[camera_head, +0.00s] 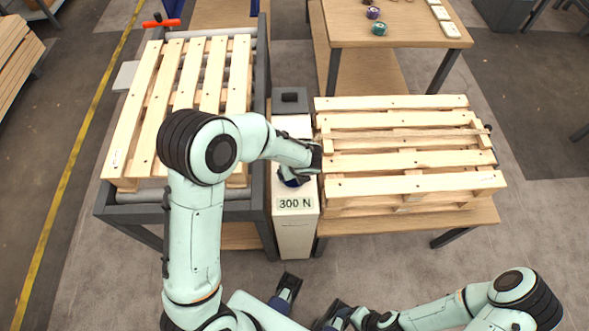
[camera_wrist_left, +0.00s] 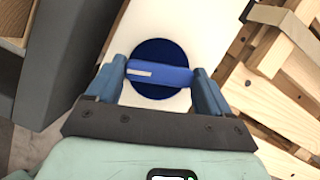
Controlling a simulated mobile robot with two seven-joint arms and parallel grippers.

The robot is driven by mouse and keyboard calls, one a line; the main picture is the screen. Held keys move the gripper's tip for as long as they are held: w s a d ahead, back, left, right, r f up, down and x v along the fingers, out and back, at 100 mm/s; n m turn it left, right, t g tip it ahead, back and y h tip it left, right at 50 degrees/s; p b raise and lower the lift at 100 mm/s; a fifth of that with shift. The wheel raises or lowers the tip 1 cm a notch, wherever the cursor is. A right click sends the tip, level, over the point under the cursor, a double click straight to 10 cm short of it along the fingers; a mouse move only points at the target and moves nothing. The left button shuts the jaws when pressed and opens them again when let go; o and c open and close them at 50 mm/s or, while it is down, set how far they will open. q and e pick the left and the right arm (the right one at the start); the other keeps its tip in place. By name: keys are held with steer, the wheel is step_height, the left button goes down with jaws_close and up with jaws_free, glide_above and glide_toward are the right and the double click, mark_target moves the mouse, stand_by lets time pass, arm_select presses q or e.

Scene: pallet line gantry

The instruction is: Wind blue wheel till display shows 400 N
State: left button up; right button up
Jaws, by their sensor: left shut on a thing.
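The blue wheel (camera_wrist_left: 158,52) is a dark blue disc with a lighter blue bar handle (camera_wrist_left: 172,74) across it, on the top of a white cabinet (camera_head: 296,233). In the left wrist view, my left gripper (camera_wrist_left: 160,82) is shut on the bar, one finger at each end. In the head view the hand (camera_head: 302,174) covers most of the wheel. The display (camera_head: 295,203) on the cabinet reads 300 N. My right gripper (camera_head: 335,316) is low at the bottom of the head view, away from the cabinet; its finger opening cannot be made out.
A pallet (camera_head: 200,85) lies on a roller conveyor left of the cabinet. Stacked pallets (camera_head: 410,160) lie on a table at right. A dark block (camera_head: 290,101) is at the cabinet's far end. A wooden table (camera_head: 395,28) with small items stands behind.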

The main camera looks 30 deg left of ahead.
arm_select(q)
steer(key=o, duration=0.9)
steer(key=shift+o, duration=0.2)
steer(key=shift+r, duration=0.1)
steer(key=p+v, duration=0.2)
steer(key=v, duration=1.1)
steer(key=shift+d, duration=0.1)
